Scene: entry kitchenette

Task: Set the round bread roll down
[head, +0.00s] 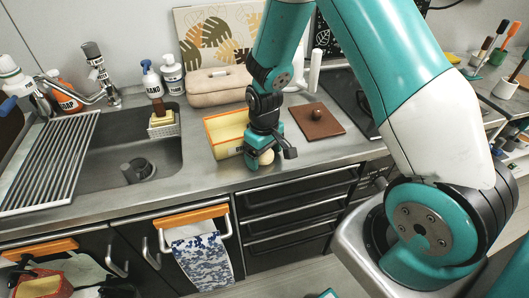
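The round bread roll (266,157) is small, pale and partly hidden by my gripper. It is low at the front edge of the counter, to the right of a yellow open box (224,122). My gripper (271,157) points down over the roll, with one finger close to its left side and the other spread out to the right. A gap shows between the roll and the right finger, so the gripper looks open. Whether the left finger touches the roll is not clear.
A brown board (317,122) with a knob lies right of my gripper, before a dark hob (354,98). A beige case (217,86) stands behind the yellow box. The sink (135,158) with a drying rack (48,165) is at left. Bare counter lies left of the box.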

